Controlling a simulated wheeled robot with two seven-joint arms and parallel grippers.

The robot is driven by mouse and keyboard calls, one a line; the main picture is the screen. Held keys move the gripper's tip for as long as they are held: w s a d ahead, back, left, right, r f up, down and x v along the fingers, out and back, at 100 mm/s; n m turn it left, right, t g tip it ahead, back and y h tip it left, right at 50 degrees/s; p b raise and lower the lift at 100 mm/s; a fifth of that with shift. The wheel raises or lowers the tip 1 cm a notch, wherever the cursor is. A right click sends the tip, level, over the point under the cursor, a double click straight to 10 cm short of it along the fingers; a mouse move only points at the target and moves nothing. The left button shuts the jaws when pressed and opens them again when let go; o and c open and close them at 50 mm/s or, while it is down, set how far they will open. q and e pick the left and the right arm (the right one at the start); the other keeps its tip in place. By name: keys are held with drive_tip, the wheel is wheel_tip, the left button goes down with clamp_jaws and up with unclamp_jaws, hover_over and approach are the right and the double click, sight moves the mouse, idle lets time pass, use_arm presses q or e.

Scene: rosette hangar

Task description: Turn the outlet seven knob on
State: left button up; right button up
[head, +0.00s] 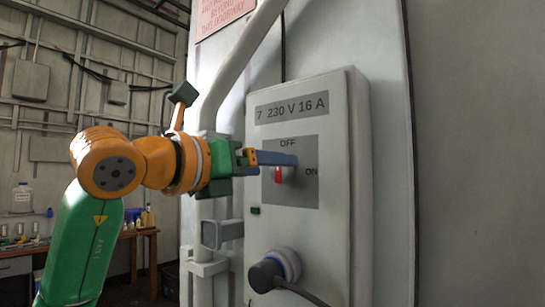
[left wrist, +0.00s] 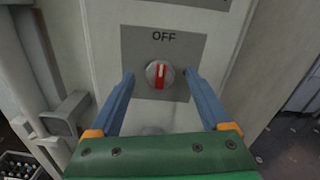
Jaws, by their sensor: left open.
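The outlet seven knob (head: 278,175) is a small round grey knob with a red pointer, on a grey plate (head: 307,190) marked OFF at the top and ON at the right. In the left wrist view the red pointer of the knob (left wrist: 160,76) stands upright, toward OFF. My left gripper (head: 290,160) is open, and its blue fingers partly cover the knob in the head view. In the left wrist view the fingers (left wrist: 160,79) stand on either side of the knob with a gap on each side. My right gripper is not in view.
The outlet box (head: 340,230) is labelled 7 230 V 16 A and is fixed to a pale wall. A plug (head: 268,272) with a cable sits low on its front. A thick pipe (head: 232,75) runs behind my left arm. A workbench (head: 150,233) stands at the left.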

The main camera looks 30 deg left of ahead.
sight(278, 170)
use_arm(q)
drive_tip(key=w, duration=0.3)
drive_tip(key=shift+d+f, duration=0.1)
drive_tip(key=shift+f, duration=0.25)
drive_tip(key=shift+w, duration=0.15)
drive_tip(key=shift+s+r, duration=0.1)
drive_tip(key=shift+s, duration=0.2)
drive_tip(key=c, duration=0.7)
clamp_jaws()
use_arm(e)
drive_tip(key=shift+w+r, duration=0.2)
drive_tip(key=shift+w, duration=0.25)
